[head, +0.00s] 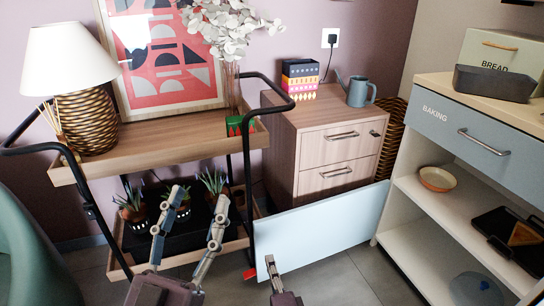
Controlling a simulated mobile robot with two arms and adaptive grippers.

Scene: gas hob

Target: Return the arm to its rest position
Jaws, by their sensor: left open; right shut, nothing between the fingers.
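My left gripper (200,198) is in the lower middle of the head view. Its two grey fingers are spread apart and point up the picture, with nothing between them. They overlap the lower shelf of the wooden cart in the picture. My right gripper (270,262) is at the bottom, right of the left one. Its fingers are together and hold nothing. It overlaps the lower left part of a pale blue panel (335,222); I cannot tell whether it touches it. Most of both arms is outside the picture.
The cart (150,147) with black rails carries a lamp (88,120). A wooden drawer cabinet (310,145) stands behind the panel. An open-shelved counter (450,205) is at right, a green chair (30,255) at left. Grey floor (335,282) is clear at the bottom.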

